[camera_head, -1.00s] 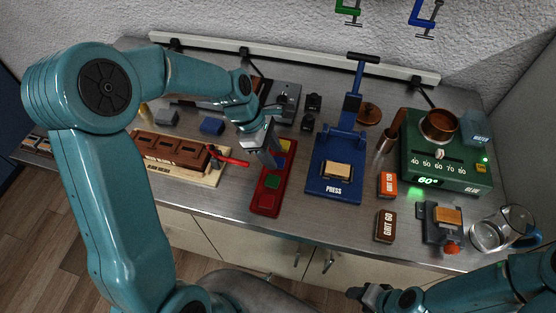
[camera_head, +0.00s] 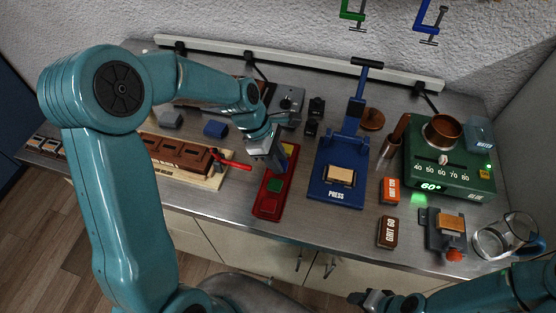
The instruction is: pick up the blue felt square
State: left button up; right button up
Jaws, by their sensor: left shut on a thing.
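A long red tray (camera_head: 267,207) lies on the bench with coloured felt squares in a row. A green square (camera_head: 274,186) shows in it, with a red one below it and a yellow one (camera_head: 287,149) at the far end.
The blue press (camera_head: 337,191) stands just right of the tray. A red-handled tool (camera_head: 232,163) and a wooden block set (camera_head: 180,154) lie to its left, with a small blue block (camera_head: 215,129) behind. A green heater (camera_head: 450,165) and a glass jug (camera_head: 505,236) stand at right.

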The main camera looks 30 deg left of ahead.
pick_arm(q)
notch_tip(320, 180, up, 20)
jog(key=shift+w+f+p, duration=0.15)
jog(key=shift+f+p, duration=0.05)
jog(key=shift+p, duration=0.2)
jog(key=shift+w, duration=0.2)
